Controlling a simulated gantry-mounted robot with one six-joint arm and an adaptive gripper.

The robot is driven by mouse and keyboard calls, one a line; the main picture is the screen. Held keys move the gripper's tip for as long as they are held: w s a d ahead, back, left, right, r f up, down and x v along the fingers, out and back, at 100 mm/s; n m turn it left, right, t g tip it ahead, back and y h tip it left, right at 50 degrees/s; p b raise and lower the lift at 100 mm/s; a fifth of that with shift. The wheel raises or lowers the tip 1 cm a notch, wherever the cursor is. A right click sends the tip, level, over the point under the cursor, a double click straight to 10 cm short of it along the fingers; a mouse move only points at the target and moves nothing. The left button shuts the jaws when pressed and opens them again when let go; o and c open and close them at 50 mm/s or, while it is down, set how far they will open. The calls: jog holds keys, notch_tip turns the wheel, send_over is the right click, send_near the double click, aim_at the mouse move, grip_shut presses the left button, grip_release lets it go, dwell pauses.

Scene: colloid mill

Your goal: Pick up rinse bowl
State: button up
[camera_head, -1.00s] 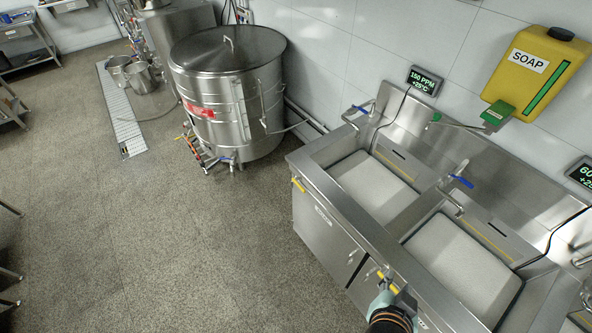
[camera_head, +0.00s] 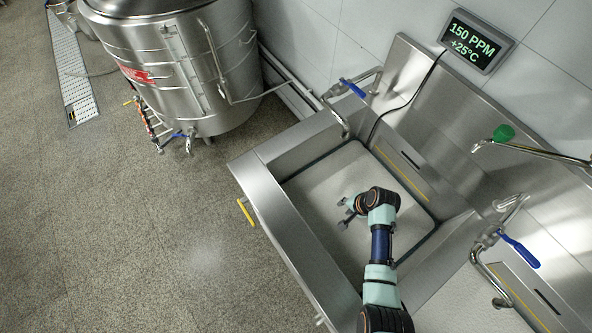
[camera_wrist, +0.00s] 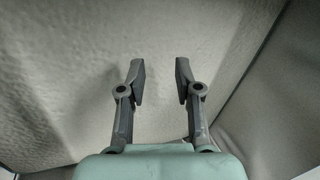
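I see no separate loose bowl in either view. The left sink basin (camera_head: 318,182) is a square steel bowl with a pale, flat floor, and it looks empty apart from my arm. My gripper (camera_head: 347,213) hangs over or inside this basin, with my arm reaching in from the front right. In the wrist view my gripper (camera_wrist: 160,72) is open, with its two dark fingers apart and nothing between them. A grey textured basin surface (camera_wrist: 75,70) fills the view beyond the fingers. I cannot tell if the fingertips touch it.
A faucet with a blue lever (camera_head: 352,88) stands at the basin's back left; another (camera_head: 518,250) stands over the right basin. A display (camera_head: 477,41) reads 150 PPM, +25°C. A steel tank (camera_head: 180,65) stands left of the sink.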

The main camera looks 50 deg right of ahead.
aim_at(336, 211)
jog(key=b+x, duration=0.1)
jog(key=x, duration=0.1)
jog(key=a+b+x, duration=0.1)
jog(key=x, duration=0.2)
jog(key=b+x, duration=0.1)
jog(key=x, duration=0.2)
jog(key=shift+s+a+f, duration=0.1)
jog(key=shift+s+a, duration=0.1)
jog(key=shift+s, duration=0.05)
jog(key=shift+w+f+b, duration=0.2)
jog(key=shift+f+b, duration=0.05)
jog(key=shift+b, duration=0.05)
jog(key=shift+c, duration=0.4)
grip_shut()
